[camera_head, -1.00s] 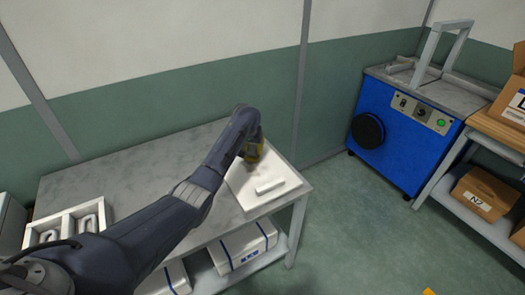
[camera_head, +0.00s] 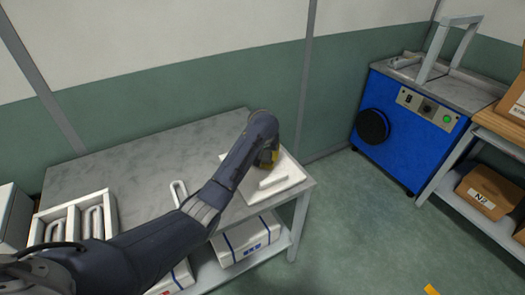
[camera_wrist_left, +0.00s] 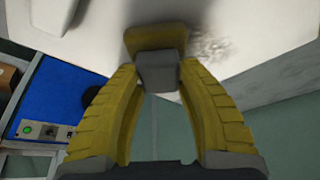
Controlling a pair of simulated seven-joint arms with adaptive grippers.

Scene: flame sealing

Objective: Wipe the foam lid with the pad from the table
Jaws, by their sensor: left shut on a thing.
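The white foam lid (camera_head: 292,181) lies at the right end of the grey table, with a raised bar on it. In the left wrist view the lid (camera_wrist_left: 250,22) fills the top, with a dark speckled smudge beside the pad. My left gripper (camera_head: 268,160) is over the lid's far part. Its yellow fingers (camera_wrist_left: 158,75) are shut on the grey block of the pad (camera_wrist_left: 155,40), whose yellow face is against or just over the lid; I cannot tell which. In the head view the arm and gripper hide the pad. My right gripper is not in view.
A white tray (camera_head: 110,205) with looped pieces stands at the table's left. A white loop (camera_head: 179,190) lies mid-table, partly behind my arm. White boxes (camera_head: 247,240) sit on the lower shelf. The table's back (camera_head: 150,155) is clear. A blue machine (camera_head: 400,130) stands right.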

